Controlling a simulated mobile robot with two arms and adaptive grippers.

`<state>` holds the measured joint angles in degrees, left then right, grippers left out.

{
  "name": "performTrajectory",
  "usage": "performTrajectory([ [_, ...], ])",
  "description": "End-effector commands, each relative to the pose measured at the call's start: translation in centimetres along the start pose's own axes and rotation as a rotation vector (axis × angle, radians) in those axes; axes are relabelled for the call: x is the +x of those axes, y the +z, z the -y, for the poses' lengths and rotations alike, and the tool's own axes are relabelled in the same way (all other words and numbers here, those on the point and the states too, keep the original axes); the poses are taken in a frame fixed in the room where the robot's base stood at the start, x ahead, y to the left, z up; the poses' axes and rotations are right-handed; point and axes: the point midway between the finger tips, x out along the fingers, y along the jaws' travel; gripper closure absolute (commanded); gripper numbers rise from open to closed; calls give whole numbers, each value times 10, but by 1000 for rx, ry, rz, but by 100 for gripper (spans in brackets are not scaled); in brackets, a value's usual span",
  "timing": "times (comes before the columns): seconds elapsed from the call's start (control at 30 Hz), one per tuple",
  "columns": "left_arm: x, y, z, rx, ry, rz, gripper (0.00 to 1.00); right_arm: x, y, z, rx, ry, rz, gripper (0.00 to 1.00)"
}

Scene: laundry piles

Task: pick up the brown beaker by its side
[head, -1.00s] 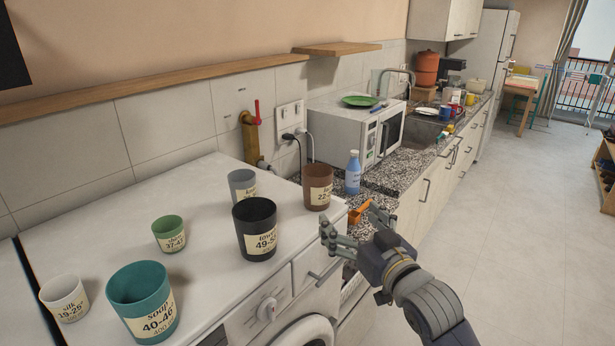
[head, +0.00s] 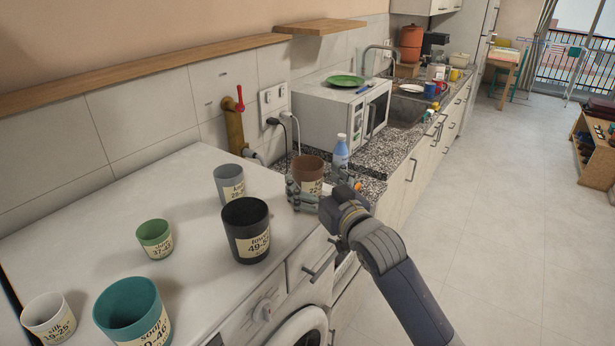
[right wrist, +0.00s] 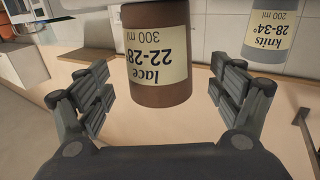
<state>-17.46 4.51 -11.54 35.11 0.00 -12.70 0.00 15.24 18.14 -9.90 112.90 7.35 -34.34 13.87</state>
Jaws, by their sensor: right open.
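The brown beaker (head: 309,168), with a cream label reading "lace", stands upright at the far right corner of the white washing machine top (head: 190,185). My right gripper (head: 318,190) is open at the beaker's near side and partly hides its lower part. In the right wrist view the brown beaker (right wrist: 160,60) appears upside down between the two spread fingers of the gripper (right wrist: 160,80). A gap shows on each side, so the fingers do not touch it there. My left gripper is not in view.
A black beaker (head: 246,230) and a grey beaker (head: 229,185) stand left of the brown one. Green (head: 155,238), teal (head: 132,312) and white (head: 48,318) beakers stand further left. A blue bottle (head: 341,153) is close behind, near the microwave (head: 335,115).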

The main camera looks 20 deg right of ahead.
Motion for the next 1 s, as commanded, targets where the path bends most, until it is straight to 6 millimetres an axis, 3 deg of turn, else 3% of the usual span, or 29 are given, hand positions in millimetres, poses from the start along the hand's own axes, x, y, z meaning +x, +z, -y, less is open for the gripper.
performTrajectory([
  [0.1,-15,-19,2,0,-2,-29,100,16,-5,0,1,0,1,14],
  [0.2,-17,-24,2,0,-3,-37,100,27,-3,0,2,0,1,14],
  [0.57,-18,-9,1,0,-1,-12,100,34,-1,0,1,-1,0,14],
  [0.8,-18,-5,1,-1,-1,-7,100,34,-1,0,1,-1,0,62],
  [1.0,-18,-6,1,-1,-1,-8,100,34,-1,0,1,0,0,63],
])
